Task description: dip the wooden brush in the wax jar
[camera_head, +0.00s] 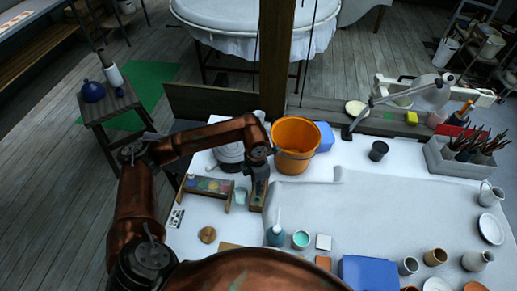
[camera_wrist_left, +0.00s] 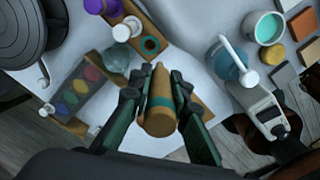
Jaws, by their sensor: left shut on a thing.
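My left gripper (camera_head: 259,180) is low over a small wooden rack (camera_head: 257,203), left of the orange bucket. In the left wrist view the gripper (camera_wrist_left: 158,92) is shut on a tan wooden handle (camera_wrist_left: 158,118) with a teal band, which looks like the wooden brush. Its far end is hidden, and I cannot tell whether it still sits in the rack. A small pale glass jar (camera_head: 240,196) stands just left of the rack. It also shows in the left wrist view (camera_wrist_left: 115,60). I cannot tell whether this is the wax jar.
A paint box (camera_head: 208,186) lies left of the glass jar. A blue jar with a white stick (camera_head: 276,236) and a teal-filled cup (camera_head: 300,240) stand in front. The orange bucket (camera_head: 296,140) is close behind the rack. The grey cloth (camera_head: 390,205) at right has clear room.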

